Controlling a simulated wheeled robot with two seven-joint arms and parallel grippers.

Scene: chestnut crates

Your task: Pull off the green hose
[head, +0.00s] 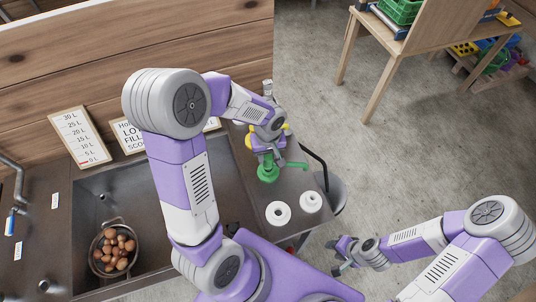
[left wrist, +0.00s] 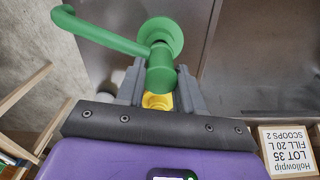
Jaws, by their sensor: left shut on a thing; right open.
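The green hose (head: 268,170) stands at the right end of the dark counter in the head view, with a thin arm reaching to the right. In the left wrist view, the green hose (left wrist: 160,72) shows a round disc, a thick upright part and a long bent arm toward the upper left. My left gripper (head: 266,150) is above it, and its fingers (left wrist: 160,88) are shut on the thick part. A yellow piece (left wrist: 157,101) shows between the fingers. My right gripper (head: 345,258) is open and empty, low at the right, away from the counter.
A pan (head: 96,262) of brown round things stands in the sink (head: 135,205). Signs, including a scale card (head: 80,135), lean at the back. A wooden table (head: 440,45) stands far right.

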